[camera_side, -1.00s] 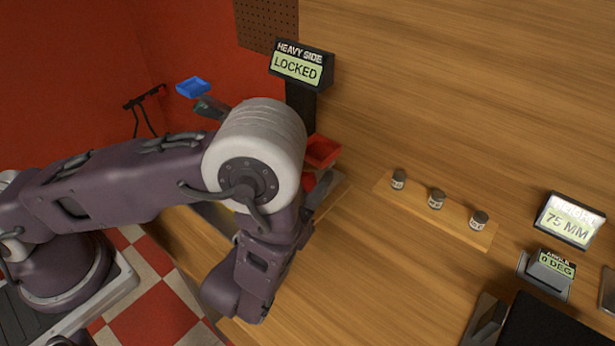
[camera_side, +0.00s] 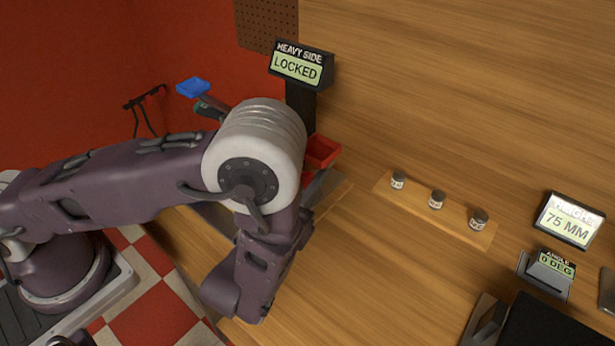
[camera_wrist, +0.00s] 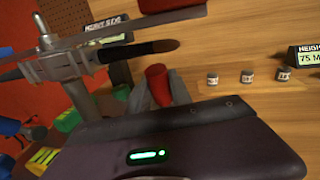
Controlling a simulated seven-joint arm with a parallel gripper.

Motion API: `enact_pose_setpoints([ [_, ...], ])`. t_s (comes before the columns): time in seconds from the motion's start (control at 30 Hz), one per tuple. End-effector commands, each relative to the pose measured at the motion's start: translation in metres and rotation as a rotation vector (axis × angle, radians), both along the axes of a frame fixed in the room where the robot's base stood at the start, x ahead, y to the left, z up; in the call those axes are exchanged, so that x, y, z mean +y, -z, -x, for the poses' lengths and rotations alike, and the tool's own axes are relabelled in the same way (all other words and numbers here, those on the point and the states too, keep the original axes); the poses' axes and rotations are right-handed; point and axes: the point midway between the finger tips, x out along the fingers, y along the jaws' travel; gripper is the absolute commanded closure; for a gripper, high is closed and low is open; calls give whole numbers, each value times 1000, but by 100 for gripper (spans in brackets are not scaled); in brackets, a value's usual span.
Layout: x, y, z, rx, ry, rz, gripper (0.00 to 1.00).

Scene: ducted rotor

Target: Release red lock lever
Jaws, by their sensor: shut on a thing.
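The red lock lever shows in the wrist view as a red rounded knob (camera_wrist: 157,83). My gripper (camera_wrist: 160,92) is shut on it, with a grey finger on each side. In the side view my arm hides the gripper and most of the lever. A sign reading "HEAVY SIDE" (camera_side: 301,65) shows "LOCKED" above the spot, on a dark post. In the wrist view a grey metal hub (camera_wrist: 68,68) with a dark, brown-tipped rod (camera_wrist: 140,50) stands close beside the knob.
Several small jars, one in the middle (camera_side: 437,199), stand on a wooden strip. A display (camera_side: 568,220) reads "75 MM". The bench between is clear.

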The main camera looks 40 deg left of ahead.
Motion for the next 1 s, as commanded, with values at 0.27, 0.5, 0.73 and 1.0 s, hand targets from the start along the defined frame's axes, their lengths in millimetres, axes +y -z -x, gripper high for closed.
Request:
enact_pose_setpoints([
  [0.27, 0, 0, 0, 0, 0, 0, 100],
  [0.5, 0, 0, 0, 0, 0, 0, 100],
  [0.73, 0, -2, -2, 23, -3, 2, 100],
  [1.0, 1, -4, -16, 239, -4, 4, 100],
])
